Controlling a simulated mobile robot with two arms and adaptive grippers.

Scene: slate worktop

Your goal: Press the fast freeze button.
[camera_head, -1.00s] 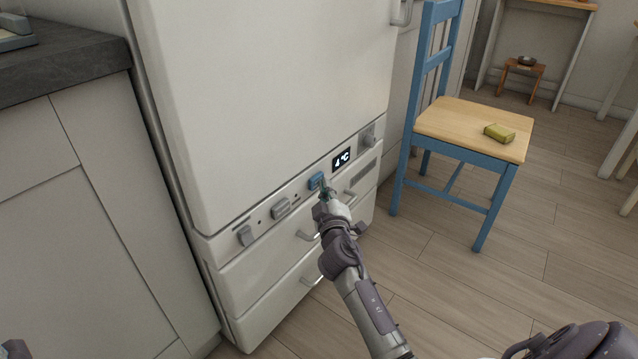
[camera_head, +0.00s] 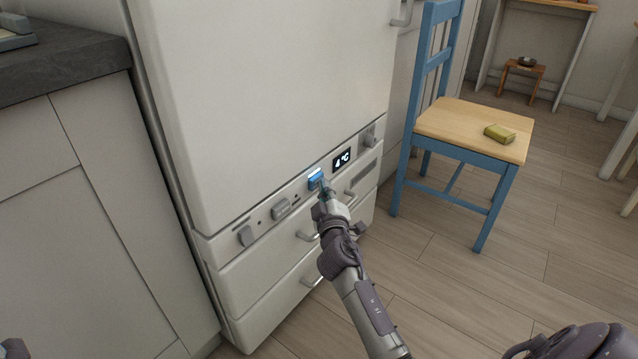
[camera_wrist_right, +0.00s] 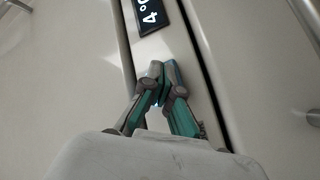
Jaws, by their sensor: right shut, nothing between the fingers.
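A blue button (camera_head: 315,176) sits on the control strip of the white fridge-freezer (camera_head: 270,100), left of the 4 °C display (camera_head: 341,158). Its upper part glows bright white-blue. I cannot read a label on it. My right gripper (camera_head: 322,187) is shut and empty, its fingertips at the button's lower front and appearing to touch it. In the right wrist view the closed fingertips (camera_wrist_right: 164,80) cover most of the button, with only a blue sliver (camera_wrist_right: 175,72) showing beside them.
Grey knobs or switches (camera_head: 281,208) sit left on the same strip, and another (camera_head: 367,136) at its right end. Drawer handles (camera_head: 307,236) stick out below. A blue chair (camera_head: 470,149) with a yellow-green item stands right. A slate-topped counter (camera_head: 60,62) is left.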

